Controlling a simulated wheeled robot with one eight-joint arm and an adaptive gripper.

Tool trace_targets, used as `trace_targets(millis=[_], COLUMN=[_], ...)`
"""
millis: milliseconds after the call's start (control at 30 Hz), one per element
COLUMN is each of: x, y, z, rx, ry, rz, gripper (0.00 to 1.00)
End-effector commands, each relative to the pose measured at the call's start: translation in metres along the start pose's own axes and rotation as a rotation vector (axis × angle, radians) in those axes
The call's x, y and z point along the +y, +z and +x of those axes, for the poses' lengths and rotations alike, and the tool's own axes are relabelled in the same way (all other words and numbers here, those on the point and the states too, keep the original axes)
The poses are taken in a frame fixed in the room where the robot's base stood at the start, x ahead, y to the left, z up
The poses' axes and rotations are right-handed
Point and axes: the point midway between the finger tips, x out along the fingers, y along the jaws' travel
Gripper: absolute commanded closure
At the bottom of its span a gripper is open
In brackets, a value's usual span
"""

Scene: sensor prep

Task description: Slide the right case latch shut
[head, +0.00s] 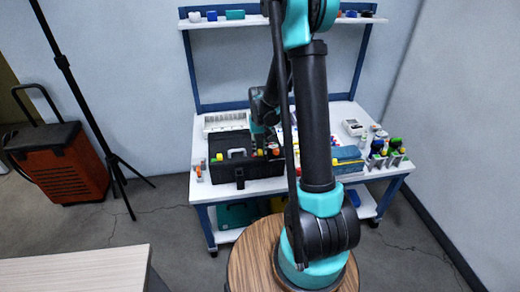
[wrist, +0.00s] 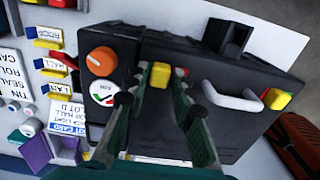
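The black case (head: 232,172) lies on the table in the head view, with a grey handle on its front part. It also shows in the wrist view (wrist: 215,120), with the handle (wrist: 232,103) at right. The right latch, a yellow block (wrist: 160,76) with red beside it, sits left of the handle in the wrist view. The left latch (wrist: 277,98) is yellow and red, beyond the handle. My gripper (wrist: 163,77) has its fingertips on either side of the right latch. Whether they touch it is unclear. My arm partly hides this area in the head view.
A dark unit with an orange knob (wrist: 102,61) and a dial stands beside the case. Labels and small coloured blocks (wrist: 49,65) lie beyond it. Small bottles (head: 388,152) stand on the table's right end. An orange-and-black wheeled case (head: 62,165) stands on the floor at left.

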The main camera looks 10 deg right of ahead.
Motion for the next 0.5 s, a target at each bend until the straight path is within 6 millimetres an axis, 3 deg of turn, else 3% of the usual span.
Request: trace_targets(millis=[167, 500], x=[0.0000, -0.0008], y=[0.0000, 0.0000], z=[-0.0001, -0.0002], rx=[0.000, 0.000], ry=[0.000, 0.000], rz=[0.000, 0.000], gripper=[1.00, 1.00])
